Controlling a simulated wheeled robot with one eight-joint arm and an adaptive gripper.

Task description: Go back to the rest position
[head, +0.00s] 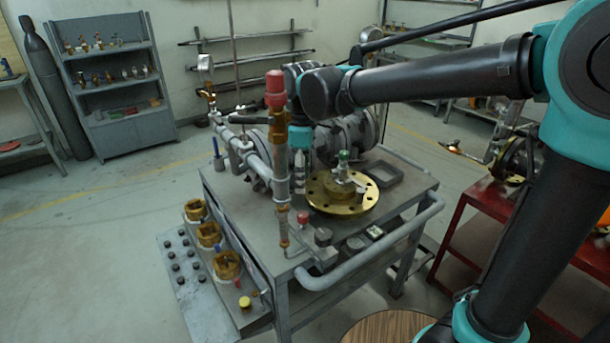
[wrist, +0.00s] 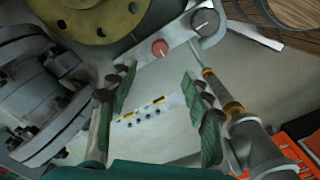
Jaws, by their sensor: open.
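My gripper (head: 299,182) hangs pointing down over the workbench, beside the upright pipe and left of the brass flange. In the wrist view its two fingers (wrist: 158,78) are spread apart with nothing between them; the floor and a grey panel show through the gap. My arm reaches in from the right, with its forearm above the bench. The round brass flange (head: 343,191) lies on the bench top, and it shows at the top left of the wrist view (wrist: 95,14). The grey flanged valve body (head: 335,138) is behind the gripper, partly hidden by it.
An upright pipe with a red cap (head: 276,90) stands close to the gripper. The grey bench (head: 226,193) has a tube rail at its front right. A red table (head: 480,215) is on the right. Floor is clear at left, before the grey shelf (head: 118,95).

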